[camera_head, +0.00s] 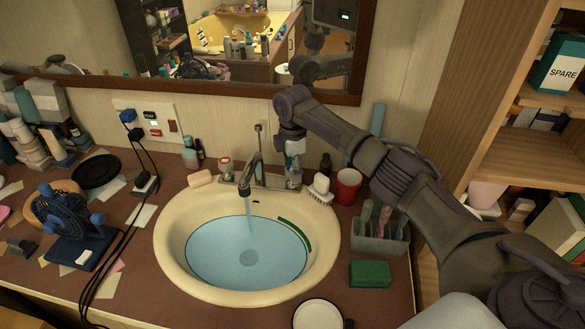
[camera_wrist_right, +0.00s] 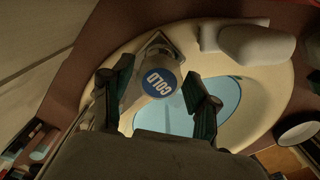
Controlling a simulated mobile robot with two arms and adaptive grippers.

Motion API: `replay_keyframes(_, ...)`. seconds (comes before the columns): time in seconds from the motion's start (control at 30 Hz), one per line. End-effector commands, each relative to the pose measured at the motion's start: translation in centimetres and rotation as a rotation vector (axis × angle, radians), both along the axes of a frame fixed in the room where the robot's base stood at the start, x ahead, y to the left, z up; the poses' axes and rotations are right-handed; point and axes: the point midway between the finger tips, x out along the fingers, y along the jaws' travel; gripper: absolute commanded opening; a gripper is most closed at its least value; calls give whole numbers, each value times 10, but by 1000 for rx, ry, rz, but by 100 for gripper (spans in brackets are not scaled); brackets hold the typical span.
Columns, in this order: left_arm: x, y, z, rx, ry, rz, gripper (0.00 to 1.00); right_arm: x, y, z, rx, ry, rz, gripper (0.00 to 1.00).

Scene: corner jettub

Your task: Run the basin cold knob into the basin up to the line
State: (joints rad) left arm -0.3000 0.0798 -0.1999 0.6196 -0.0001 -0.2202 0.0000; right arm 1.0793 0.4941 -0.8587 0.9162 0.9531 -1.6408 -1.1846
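The basin (camera_head: 176,262) is cream and oval, set in the counter. Blue water (camera_head: 215,250) fills much of it, its edge close below a green line (camera_head: 295,233) on the right inner wall. A stream runs from the faucet (camera_head: 250,182). The cold knob (camera_head: 293,178) is right of the faucet, largely covered by my right gripper (camera_head: 294,152), which points down over it. In the right wrist view, the knob's blue COLD cap (camera_wrist_right: 160,82) lies between the two fingers of the gripper (camera_wrist_right: 158,70), with a visible gap on each side. My left gripper is not in view.
A brush (camera_head: 320,188), a red cup (camera_head: 348,186) and a grey holder (camera_head: 380,236) stand right of the basin. A green sponge (camera_head: 370,273) lies in front of the holder. Soap (camera_head: 201,179) lies left of the faucet. A fan (camera_head: 68,222) and cords occupy the left counter.

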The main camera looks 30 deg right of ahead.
Motion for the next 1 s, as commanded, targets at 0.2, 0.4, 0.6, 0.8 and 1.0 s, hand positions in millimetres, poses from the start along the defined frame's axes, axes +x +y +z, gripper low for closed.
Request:
replay_keyframes(0.2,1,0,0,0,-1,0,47,0,0,0,0,0,0,17)
replay_keyframes(0.4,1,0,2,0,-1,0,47,0,0,1,0,0,-8,12)
replay_keyframes(0.6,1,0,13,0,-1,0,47,0,1,3,1,2,-67,12)
replay_keyframes(0.8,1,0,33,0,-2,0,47,0,1,5,2,3,-201,12)
replay_keyframes(1.0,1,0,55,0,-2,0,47,0,1,5,3,4,-384,12)
